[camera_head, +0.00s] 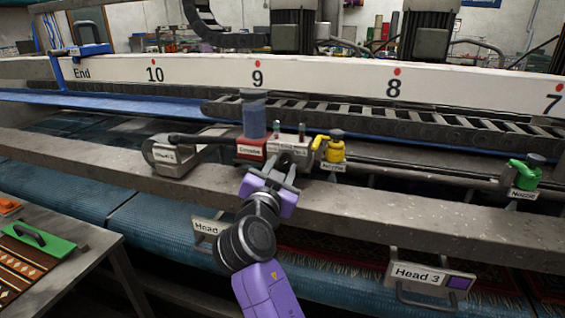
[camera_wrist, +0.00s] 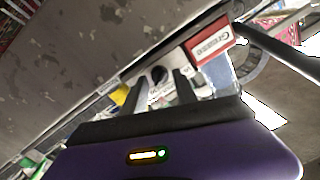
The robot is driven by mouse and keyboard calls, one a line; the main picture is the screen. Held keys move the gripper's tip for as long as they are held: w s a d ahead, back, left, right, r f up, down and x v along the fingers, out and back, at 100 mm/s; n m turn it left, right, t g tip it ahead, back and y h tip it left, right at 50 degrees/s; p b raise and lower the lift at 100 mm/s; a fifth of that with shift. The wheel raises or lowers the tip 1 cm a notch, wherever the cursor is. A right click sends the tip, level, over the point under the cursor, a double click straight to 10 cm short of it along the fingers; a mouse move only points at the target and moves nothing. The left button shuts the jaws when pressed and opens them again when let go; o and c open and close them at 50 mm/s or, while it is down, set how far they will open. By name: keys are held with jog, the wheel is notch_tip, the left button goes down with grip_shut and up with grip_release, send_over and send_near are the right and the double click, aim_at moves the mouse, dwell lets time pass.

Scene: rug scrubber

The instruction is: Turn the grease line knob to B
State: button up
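The grease line knob (camera_wrist: 159,75) is a small dark round knob on a pale panel in the wrist view. I cannot read its position marks. In the head view the panel (camera_head: 293,146) stands beside the red grease block (camera_head: 250,150), and my gripper largely hides the knob. My gripper (camera_head: 284,165) reaches to the front of the panel. In the wrist view my gripper (camera_wrist: 158,90) has its two fingers apart, with the knob showing in the gap near their tips. I cannot tell whether they touch it.
A yellow valve (camera_head: 334,151) stands close right of the panel, and a green valve (camera_head: 525,175) farther right. A blue cylinder (camera_head: 254,118) rises from the red block. A long grey beam (camera_head: 400,212) runs below, with a Head 3 plate (camera_head: 418,275) under it.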

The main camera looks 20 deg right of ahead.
jog(key=shift+w+d, duration=0.3)
jog(key=shift+w, duration=0.25)
grip_shut()
